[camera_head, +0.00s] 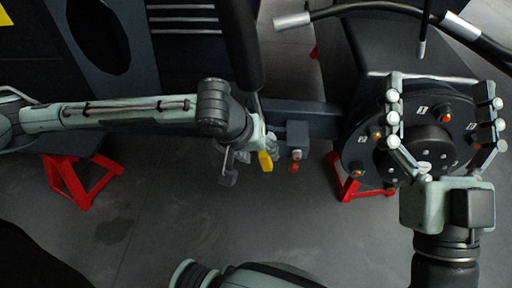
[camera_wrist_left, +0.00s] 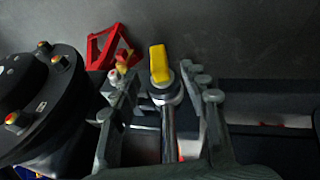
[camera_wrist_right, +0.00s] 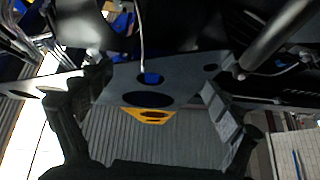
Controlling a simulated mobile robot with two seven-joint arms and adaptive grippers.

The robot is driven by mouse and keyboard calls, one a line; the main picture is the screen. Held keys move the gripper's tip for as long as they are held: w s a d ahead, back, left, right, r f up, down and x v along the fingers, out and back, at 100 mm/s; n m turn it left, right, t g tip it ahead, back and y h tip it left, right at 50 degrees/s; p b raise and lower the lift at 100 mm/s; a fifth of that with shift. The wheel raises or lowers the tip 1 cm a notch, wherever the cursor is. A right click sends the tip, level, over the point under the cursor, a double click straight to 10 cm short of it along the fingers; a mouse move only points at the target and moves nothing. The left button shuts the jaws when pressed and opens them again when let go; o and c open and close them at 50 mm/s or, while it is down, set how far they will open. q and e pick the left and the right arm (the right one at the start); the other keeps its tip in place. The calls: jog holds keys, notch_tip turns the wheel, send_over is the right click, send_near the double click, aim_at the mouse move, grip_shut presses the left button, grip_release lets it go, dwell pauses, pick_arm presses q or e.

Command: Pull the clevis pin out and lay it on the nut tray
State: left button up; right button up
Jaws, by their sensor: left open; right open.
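A yellow grip, apparently the head of the clevis pin (camera_head: 265,161), shows just right of my left gripper (camera_head: 250,155) in the head view. In the left wrist view the yellow grip (camera_wrist_left: 158,62) stands at the end of a shiny rod (camera_wrist_left: 168,125). My left gripper (camera_wrist_left: 155,82) is open, with its fingers on either side of the rod and grip; I cannot tell whether they touch. The pin's shank is hidden. My right gripper (camera_head: 443,92) is open and empty, in front of the round hub in the head view. I cannot make out the nut tray.
The dark hub (camera_head: 431,140) carries several studs with red or orange tips. A block with a red-tipped fitting (camera_head: 294,155) sits right of the yellow grip. Red stands (camera_head: 80,180) are on the floor. Black hoses (camera_head: 375,8) cross the upper right. The middle floor is clear.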

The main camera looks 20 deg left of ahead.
aim_at(263, 157)
pick_arm(q)
jog(key=shift+b+x, duration=0.4)
jog(key=shift+x, duration=1.55)
pick_arm(e)
jog(key=shift+s+d+r+t, duration=0.25)
jog(key=shift+s+r+t, duration=0.15)
jog(key=shift+r+t, duration=0.1)
jog(key=shift+s+d+r+t, duration=0.25)
jog(key=shift+s+r+t, duration=0.1)
jog(key=shift+r+t, duration=0.15)
pick_arm(q)
jog(key=shift+w, duration=0.1)
jog(key=shift+c, duration=0.6)
jog(key=shift+r, duration=0.1)
grip_shut()
